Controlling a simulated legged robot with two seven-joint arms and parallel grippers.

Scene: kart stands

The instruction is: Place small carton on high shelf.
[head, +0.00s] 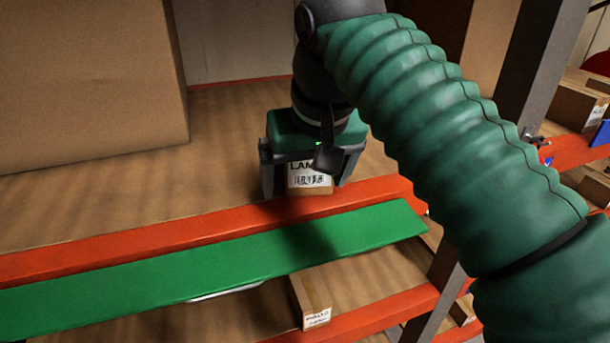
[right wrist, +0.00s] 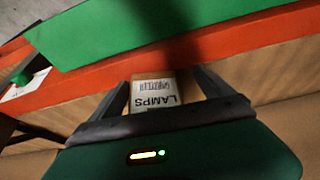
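The small carton (head: 318,189) has a white label reading LAMPS and is at the front edge of the high shelf (head: 95,210), appearing to rest on its brown deck. My right gripper (head: 306,188) is over it from above and behind, with one finger on each side. In the right wrist view, the carton (right wrist: 157,91) lies between the spread fingers (right wrist: 162,80), with a gap on both sides. The gripper is open and not holding it. The carton's rear is hidden by the gripper. My left gripper is not in view.
A large brown box (head: 85,80) stands on the shelf at the left. An orange beam (head: 130,238) and a green strip (head: 200,262) run along the front. Another small carton (head: 310,298) is on the lower shelf. A dark upright (head: 525,75) stands at the right.

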